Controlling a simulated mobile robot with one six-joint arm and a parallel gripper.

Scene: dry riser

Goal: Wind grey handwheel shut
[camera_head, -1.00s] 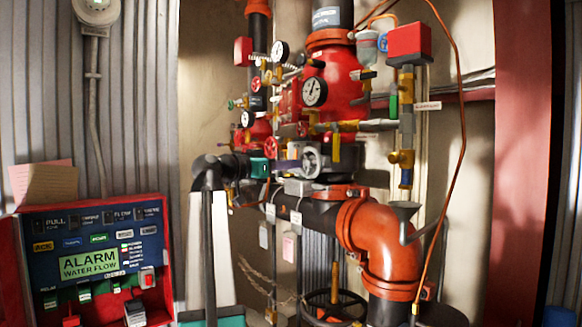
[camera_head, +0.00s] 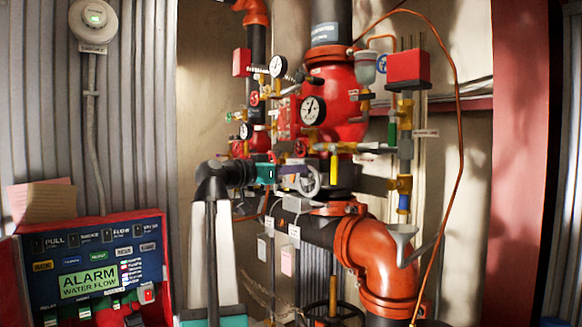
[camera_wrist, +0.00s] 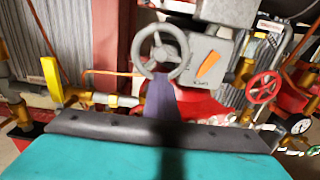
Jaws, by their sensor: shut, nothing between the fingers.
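The grey handwheel (camera_wrist: 163,50) is a spoked ring on a grey gearbox (camera_wrist: 199,62) with an orange pointer. The handwheel also shows in the head view (camera_head: 312,182), partly covered on its left. My gripper (camera_wrist: 163,84) has a teal body and purple fingers, which are together with nothing between them. In the wrist view the fingertips overlap the handwheel's lower rim; whether they touch it I cannot tell. In the head view my gripper (camera_head: 297,169) reaches in from the left to the handwheel's left side.
A small red handwheel (camera_wrist: 263,87) is to the right of the gearbox, and a yellow lever (camera_wrist: 52,82) is at the left. The red valve body with gauges (camera_head: 312,110) rises above. An orange pipe elbow (camera_head: 380,262) is below. The alarm panel (camera_head: 90,260) stands left.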

